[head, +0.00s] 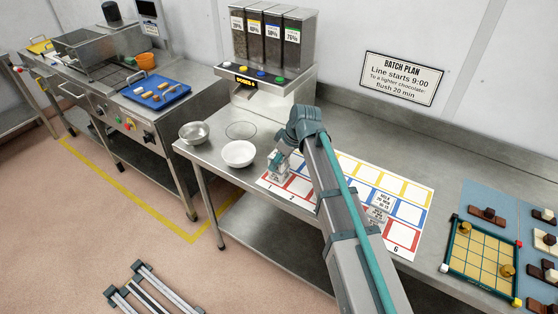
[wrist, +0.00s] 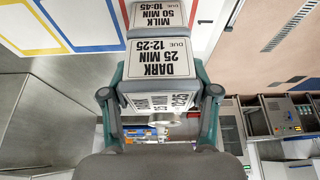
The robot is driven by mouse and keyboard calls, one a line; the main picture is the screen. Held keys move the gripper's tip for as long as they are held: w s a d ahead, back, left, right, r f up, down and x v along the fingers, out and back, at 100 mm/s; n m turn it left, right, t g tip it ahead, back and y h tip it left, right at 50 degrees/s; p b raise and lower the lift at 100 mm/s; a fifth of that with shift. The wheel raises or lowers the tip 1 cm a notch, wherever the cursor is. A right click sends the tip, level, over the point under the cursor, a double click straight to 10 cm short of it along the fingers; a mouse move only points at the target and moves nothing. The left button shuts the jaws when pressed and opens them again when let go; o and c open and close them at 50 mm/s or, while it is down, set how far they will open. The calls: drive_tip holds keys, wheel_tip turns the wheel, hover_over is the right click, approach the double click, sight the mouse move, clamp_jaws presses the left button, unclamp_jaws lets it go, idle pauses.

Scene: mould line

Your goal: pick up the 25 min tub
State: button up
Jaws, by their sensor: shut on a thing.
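In the wrist view, the 25 min tub (wrist: 160,62) is a pale box with a white label reading "DARK 25 MIN DUE 12:25". My gripper (wrist: 160,94) is shut on it, one finger at each side. A second tub (wrist: 158,14), labelled "MILK 50 MIN DUE 10:45", sits just beyond it. In the head view, my gripper (head: 279,164) is low at the left end of the numbered mat (head: 289,207), with a small labelled tub (head: 277,179) at its tips. I cannot tell whether the held tub is clear of the mat.
A white bowl (head: 238,154) and a metal bowl (head: 194,132) are on the bench to the left. The dispenser (head: 272,55) stands behind. A gridded board (head: 484,261) lies at right.

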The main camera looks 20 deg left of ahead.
drive_tip(key=shift+r, duration=0.15)
drive_tip(key=shift+r, duration=0.45)
wheel_tip(320, 180, up, 2)
drive_tip(key=shift+r+b, duration=0.1)
drive_tip(key=shift+b, duration=0.45)
drive_tip(key=s+d+r+b, duration=0.4)
drive_tip(key=s+d+r, duration=0.45)
drive_tip(key=s, duration=0.25)
wheel_tip(320, 180, up, 8)
drive_tip(key=p, duration=0.5)
drive_tip(key=shift+s+a, duration=0.25)
drive_tip(key=shift+s, duration=0.05)
